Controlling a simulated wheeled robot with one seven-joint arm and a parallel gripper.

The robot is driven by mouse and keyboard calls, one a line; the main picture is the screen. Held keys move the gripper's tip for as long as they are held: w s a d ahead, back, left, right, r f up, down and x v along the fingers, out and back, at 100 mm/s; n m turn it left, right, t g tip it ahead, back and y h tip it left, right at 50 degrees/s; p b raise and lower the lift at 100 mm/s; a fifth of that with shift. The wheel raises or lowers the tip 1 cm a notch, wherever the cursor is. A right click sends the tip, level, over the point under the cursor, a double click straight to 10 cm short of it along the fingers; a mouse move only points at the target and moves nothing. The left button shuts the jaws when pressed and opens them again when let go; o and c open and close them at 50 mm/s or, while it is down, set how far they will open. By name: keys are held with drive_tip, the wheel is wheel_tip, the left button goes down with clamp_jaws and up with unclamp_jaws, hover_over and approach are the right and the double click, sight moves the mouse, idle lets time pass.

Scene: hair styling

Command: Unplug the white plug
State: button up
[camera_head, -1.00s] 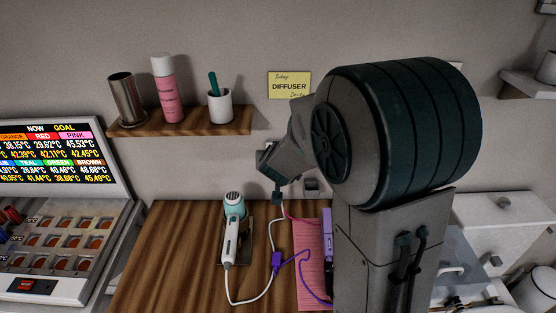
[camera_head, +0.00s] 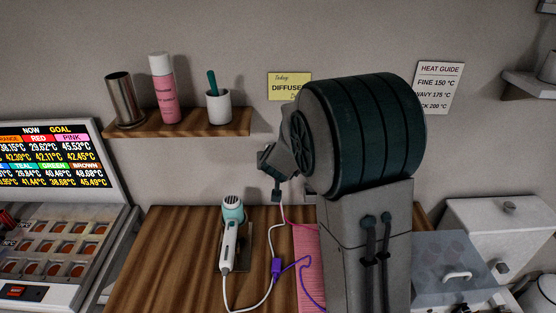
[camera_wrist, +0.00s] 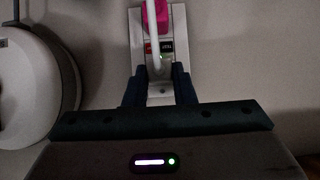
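In the wrist view, the two dark fingers of my gripper (camera_wrist: 160,82) stand on either side of the lower part of a pale wall plate. The white plug (camera_wrist: 159,70) is between them with its white cord (camera_wrist: 151,22) running up; there is a gap between the fingers, but whether they press on the plug is unclear. A pink plug (camera_wrist: 155,14) sits above on the same plate. In the head view, my gripper (camera_head: 275,188) is close to the wall, with its fingertips partly hidden, and the white cord (camera_head: 283,225) hangs below it to the teal-and-white hair dryer (camera_head: 231,232).
A purple connector (camera_head: 277,267) and purple cord lie beside the white cord, near a pink mat (camera_head: 308,262). The wooden shelf (camera_head: 190,124) holds a metal cup, pink bottle and white cup. A tray cabinet (camera_head: 60,245) stands left; a lidded box (camera_head: 455,265) stands right.

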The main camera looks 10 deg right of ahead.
clamp_jaws()
drive_tip(key=shift+s, duration=0.15)
drive_tip(key=shift+s+a, duration=0.25)
drive_tip(key=shift+s, duration=0.9)
drive_tip(key=shift+s+a, duration=0.25)
drive_tip(key=shift+s, duration=0.9)
drive_tip(key=shift+p, duration=0.3)
